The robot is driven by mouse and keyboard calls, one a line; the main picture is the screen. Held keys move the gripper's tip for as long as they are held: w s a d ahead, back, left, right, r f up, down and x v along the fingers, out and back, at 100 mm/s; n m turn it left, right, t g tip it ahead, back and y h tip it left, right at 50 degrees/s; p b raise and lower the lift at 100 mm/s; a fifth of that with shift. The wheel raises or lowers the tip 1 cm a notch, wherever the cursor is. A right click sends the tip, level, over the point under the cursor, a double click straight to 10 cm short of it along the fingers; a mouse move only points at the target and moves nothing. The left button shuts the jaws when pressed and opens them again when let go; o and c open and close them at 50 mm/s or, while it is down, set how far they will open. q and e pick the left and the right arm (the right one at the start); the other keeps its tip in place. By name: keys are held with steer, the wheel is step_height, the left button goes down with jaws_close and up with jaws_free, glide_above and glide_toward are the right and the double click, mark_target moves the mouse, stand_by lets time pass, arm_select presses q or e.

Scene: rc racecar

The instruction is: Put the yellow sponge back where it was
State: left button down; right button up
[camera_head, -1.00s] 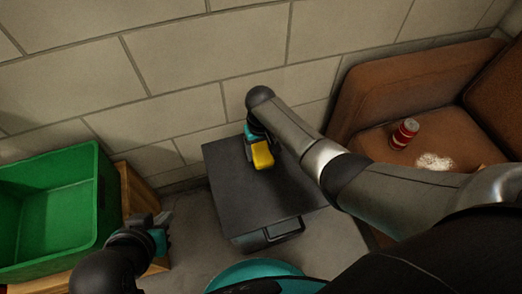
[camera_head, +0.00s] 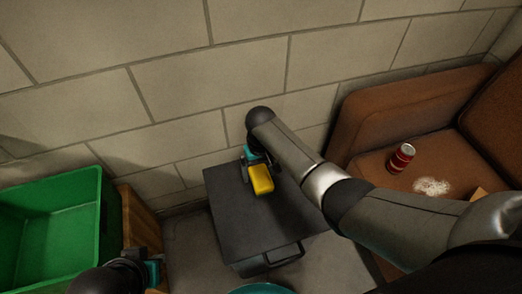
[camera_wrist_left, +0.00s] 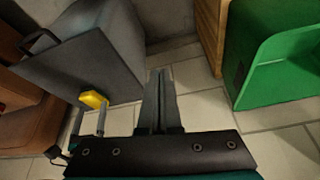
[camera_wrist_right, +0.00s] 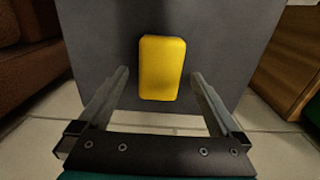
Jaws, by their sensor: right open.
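The yellow sponge (camera_head: 261,179) is over the dark grey box-like table (camera_head: 240,222), and it appears to lie on its top. It also shows in the left wrist view (camera_wrist_left: 93,99). My right gripper (camera_wrist_right: 158,75) is open, with one finger on each side of the sponge (camera_wrist_right: 162,67) in the right wrist view. Gaps show between the sponge and both fingers. In the head view my right gripper (camera_head: 252,163) is partly hidden by my arm. My left gripper (camera_wrist_left: 160,75) is shut and empty, to the left of the table; it shows in the head view (camera_head: 152,270).
A green crate (camera_head: 102,215) stands at the left by a wooden box (camera_head: 142,215). A brown sofa (camera_head: 365,115) at the right bears a red can (camera_head: 401,158) and a whitish patch (camera_head: 431,187). A block wall (camera_head: 205,105) closes the back.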

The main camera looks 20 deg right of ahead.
mark_target(261, 176)
arm_select(q)
steer(key=s+f+g+p, duration=0.2)
steer(key=f+p, duration=0.3)
steer(key=f, duration=0.6)
steer(key=shift+s+a+f, duration=0.2)
steer(key=shift+s+a, duration=0.15)
steer(key=shift+s, duration=0.3)
arm_select(e)
step_height(261, 176, up, 9)
steer(key=shift+n+t+y, duration=0.3)
steer(key=shift+n+t, duration=0.1)
steer(key=shift+t, duration=0.1)
steer(key=s+f, duration=0.2)
steer(key=s, duration=0.1)
steer(key=s+f, duration=0.3)
steer(key=s, duration=0.1)
steer(key=s+f, duration=0.3)
steer(key=shift+s+d+f, duration=0.1)
steer(key=shift+s+f, duration=0.1)
steer(key=shift+s, duration=0.15)
steer(key=shift+n+t, duration=0.5)
steer(key=shift+t, duration=0.3)
steer(key=s+d, duration=0.1)
steer(key=s, duration=0.3)
steer(key=s+d+f, duration=0.1)
steer(key=s, duration=0.3)
steer(key=s+d+f, duration=0.1)
steer(key=s, duration=0.3)
steer(key=shift+s+f, duration=0.15)
steer(key=shift+f, duration=0.05)
